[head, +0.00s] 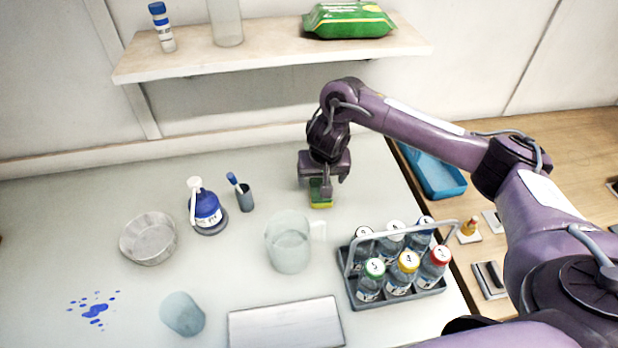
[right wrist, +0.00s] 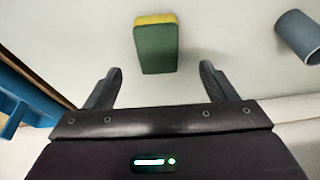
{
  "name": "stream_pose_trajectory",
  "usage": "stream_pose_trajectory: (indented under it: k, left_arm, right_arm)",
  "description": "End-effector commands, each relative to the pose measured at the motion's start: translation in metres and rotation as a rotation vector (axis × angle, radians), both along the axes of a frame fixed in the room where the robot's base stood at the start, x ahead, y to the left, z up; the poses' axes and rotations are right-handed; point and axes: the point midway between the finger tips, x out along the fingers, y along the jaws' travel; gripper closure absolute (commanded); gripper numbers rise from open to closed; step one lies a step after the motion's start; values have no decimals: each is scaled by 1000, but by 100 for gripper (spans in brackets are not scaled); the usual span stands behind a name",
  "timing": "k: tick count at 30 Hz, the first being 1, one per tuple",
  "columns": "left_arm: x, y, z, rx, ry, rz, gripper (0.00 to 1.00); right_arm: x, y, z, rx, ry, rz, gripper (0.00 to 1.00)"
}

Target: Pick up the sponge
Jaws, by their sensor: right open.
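The sponge (head: 320,202), green with a yellow side, lies on the pale worktop toward the back right in the head view, partly hidden by my right gripper (head: 324,184). In the right wrist view the sponge (right wrist: 155,48) lies just beyond the fingertips, roughly in line with the gap between them. My right gripper (right wrist: 161,70) is open and empty, its fingers spread wider than the sponge. I cannot tell its exact height over the worktop. My left gripper is not in view.
A grey cup with a blue-topped brush (head: 245,198) stands left of the sponge. A clear jug (head: 288,245) and a bottle rack (head: 354,290) stand nearer. A blue tray (head: 440,178) lies right, past the worktop edge. A shelf (head: 270,60) hangs behind. Worktop beside the sponge is clear.

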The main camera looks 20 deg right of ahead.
Motion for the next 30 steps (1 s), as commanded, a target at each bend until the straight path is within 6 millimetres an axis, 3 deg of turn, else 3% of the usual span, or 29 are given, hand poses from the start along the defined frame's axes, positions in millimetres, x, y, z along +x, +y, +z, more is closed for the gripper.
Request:
stream_pose_trajectory:
  k: [13,19,26,30]
  left_arm:
    - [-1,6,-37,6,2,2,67]
    - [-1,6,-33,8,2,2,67]
    - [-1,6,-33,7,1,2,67]
    - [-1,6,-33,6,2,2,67]
  right_arm:
    - [13,-9,-58,-2,8,-11,22]
    - [19,-11,-72,-3,5,-9,22]
    - [20,-11,-74,-3,4,-7,22]
    - [20,-11,-73,-3,4,-7,39]
